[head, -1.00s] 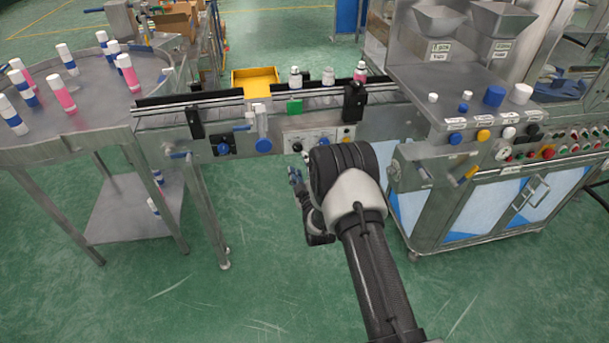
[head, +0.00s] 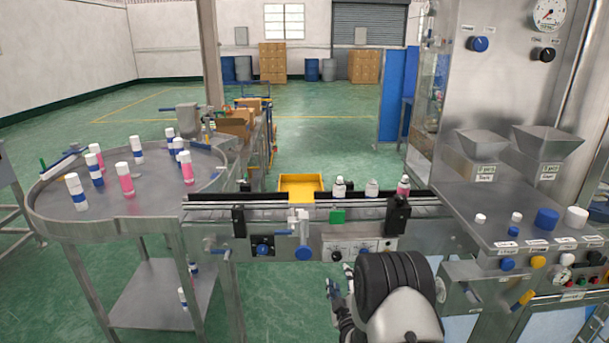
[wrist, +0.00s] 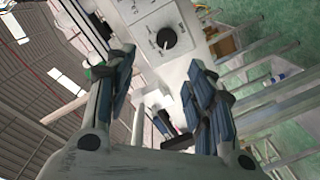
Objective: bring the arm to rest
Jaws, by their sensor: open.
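My arm (head: 395,295) rises from the bottom of the head view, right of centre, in front of the conveyor. My gripper (head: 338,290) shows partly at its left side, with the rest hidden behind the arm. In the wrist view my gripper (wrist: 165,95) has its two blue-padded fingers wide apart, with nothing held between them. Beyond the fingers is the conveyor's control panel with a black knob (wrist: 166,38). I cannot tell the exact gap between the fingers and the panel.
A round table (head: 150,205) with several white-capped cans stands left. The crimping machine (head: 510,235) stands close on the right. Green floor (head: 290,285) lies open below the conveyor.

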